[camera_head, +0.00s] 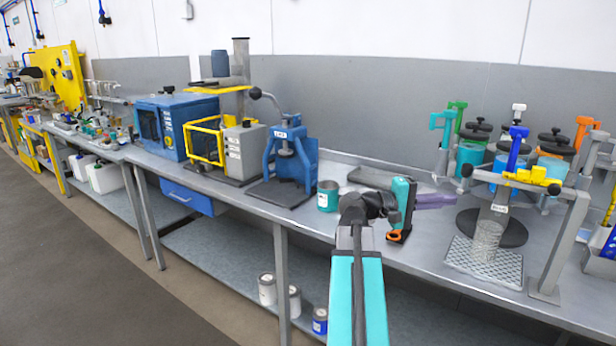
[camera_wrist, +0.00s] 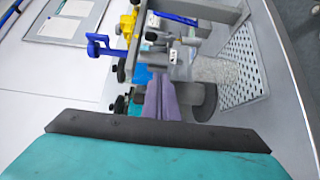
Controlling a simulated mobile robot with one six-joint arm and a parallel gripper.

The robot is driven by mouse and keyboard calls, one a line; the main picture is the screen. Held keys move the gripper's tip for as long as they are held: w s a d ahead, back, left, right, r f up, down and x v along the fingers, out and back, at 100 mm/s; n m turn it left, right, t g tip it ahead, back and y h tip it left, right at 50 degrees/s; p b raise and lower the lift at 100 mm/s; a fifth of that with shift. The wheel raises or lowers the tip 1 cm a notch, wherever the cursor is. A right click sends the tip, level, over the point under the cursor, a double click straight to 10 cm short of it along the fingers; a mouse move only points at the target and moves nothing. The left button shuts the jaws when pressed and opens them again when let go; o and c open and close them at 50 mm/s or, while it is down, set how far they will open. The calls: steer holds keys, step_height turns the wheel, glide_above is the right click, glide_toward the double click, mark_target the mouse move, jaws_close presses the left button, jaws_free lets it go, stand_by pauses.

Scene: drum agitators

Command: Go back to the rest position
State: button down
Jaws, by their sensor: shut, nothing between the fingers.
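My gripper (camera_head: 453,199) has purple fingers and points to the right above the bench (camera_head: 345,232), in front of the drum stand. In the wrist view the two purple fingers (camera_wrist: 161,84) lie side by side, shut with nothing between them. My arm reaches in from the lower middle of the head view. A clear beaker (camera_head: 486,241) stands on a perforated tray (camera_head: 458,263) to the right of and below the gripper. The beaker (camera_wrist: 215,72) also shows in the wrist view, apart from the fingers.
Teal and blue drums with black-topped agitators and coloured handles (camera_head: 442,121) stand behind a grey frame (camera_head: 560,245) on the right. A teal can (camera_head: 327,197) and a blue press (camera_head: 290,155) stand left of my arm. Cans (camera_head: 267,289) sit on the lower shelf.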

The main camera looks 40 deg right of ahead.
steer(key=w+a+f+n+t+h, duration=0.1)
steer(key=w+a+f+n+t, duration=0.2)
steer(key=w+f, duration=0.55)
steer(key=w+a+f+n+t, duration=0.25)
steer(key=w+a+f, duration=0.25)
steer(key=w+f, duration=0.35)
steer(key=w+a+f+n+t+y, duration=0.15)
steer(key=w+a+f, duration=0.25)
steer(key=a+f, duration=0.6)
steer(key=w+a+f+n+t+y, duration=0.1)
steer(key=w+a+f+n, duration=0.35)
steer(key=f, duration=0.95)
steer(key=s+a+f+y, duration=0.3)
steer(key=s+a+f, duration=0.1)
steer(key=a+f, duration=0.65)
steer(key=s+a+f+y, duration=0.2)
steer(key=s+a+f, duration=0.3)
steer(key=a+f, duration=0.55)
steer(key=s+a+f+m+g+y, duration=0.1)
steer(key=s+a+f+y, duration=0.3)
steer(key=a, duration=0.5)
steer(key=s+a+f+m+g+y, duration=0.1)
steer(key=s+a+f+m+y, duration=0.2)
steer(key=s+a+f, duration=0.3)
steer(key=s+a+y, duration=0.1)
steer(key=s+a, duration=0.1)
steer(key=a, duration=0.2)
steer(key=shift+s+f+g, duration=0.15)
steer(key=shift+s+g, duration=0.05)
steer(key=shift+g, duration=0.1)
